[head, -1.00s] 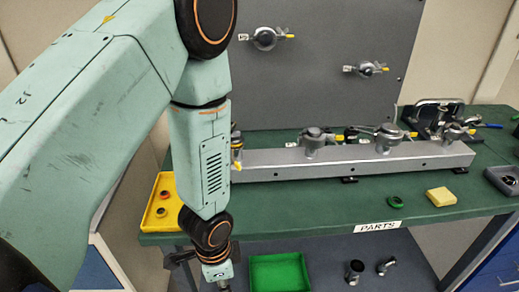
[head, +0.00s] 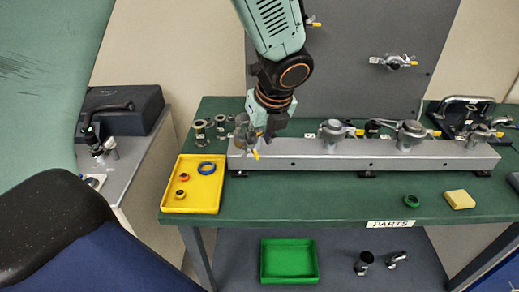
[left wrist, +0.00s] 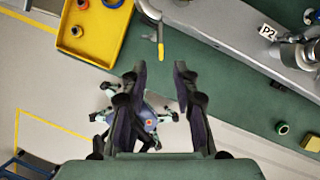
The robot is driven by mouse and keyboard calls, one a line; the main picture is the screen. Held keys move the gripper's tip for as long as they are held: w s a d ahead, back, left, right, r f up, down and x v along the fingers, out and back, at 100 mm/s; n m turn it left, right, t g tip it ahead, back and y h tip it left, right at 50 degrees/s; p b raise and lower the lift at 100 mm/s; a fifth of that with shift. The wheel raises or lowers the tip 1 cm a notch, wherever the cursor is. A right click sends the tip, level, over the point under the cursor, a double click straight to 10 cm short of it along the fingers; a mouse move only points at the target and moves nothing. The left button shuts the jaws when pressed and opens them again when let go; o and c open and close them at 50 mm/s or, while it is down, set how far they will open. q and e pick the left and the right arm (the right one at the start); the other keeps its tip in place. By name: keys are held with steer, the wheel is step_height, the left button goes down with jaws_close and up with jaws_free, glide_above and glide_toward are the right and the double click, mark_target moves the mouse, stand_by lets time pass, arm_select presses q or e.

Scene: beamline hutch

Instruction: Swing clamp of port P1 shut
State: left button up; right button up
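The steel manifold bar (head: 370,158) lies along the green bench with clamped ports on top. Port P1 is at its left end, mostly hidden in the head view behind my left gripper (head: 262,132). The yellow-tipped lever of its clamp (head: 255,154) sticks out towards the front of the bar. In the left wrist view the lever (left wrist: 160,46) points down the picture, just beyond and between the fingertips of my left gripper (left wrist: 160,68). The fingers are wide apart and empty. Whether the clamp is shut cannot be told. My right gripper is not in view.
A yellow tray (head: 207,191) with rings stands left of the bar. Small flanged fittings (head: 205,130) stand behind it. Port P2 (head: 333,130) is right of P1. A green ring (head: 411,201) and a yellow block (head: 459,199) lie on the clear front bench.

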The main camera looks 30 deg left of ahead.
mark_target(256, 153)
arm_select(q)
steer(key=b+x, duration=0.1)
steer(key=x, duration=0.5)
steer(key=shift+w+b, duration=0.15)
steer(key=shift+b, duration=0.15)
steer(key=shift+r, duration=0.1)
steer(key=shift+s+d, duration=0.1)
steer(key=shift+s, duration=0.1)
steer(key=shift+w, duration=0.1)
jaws_close()
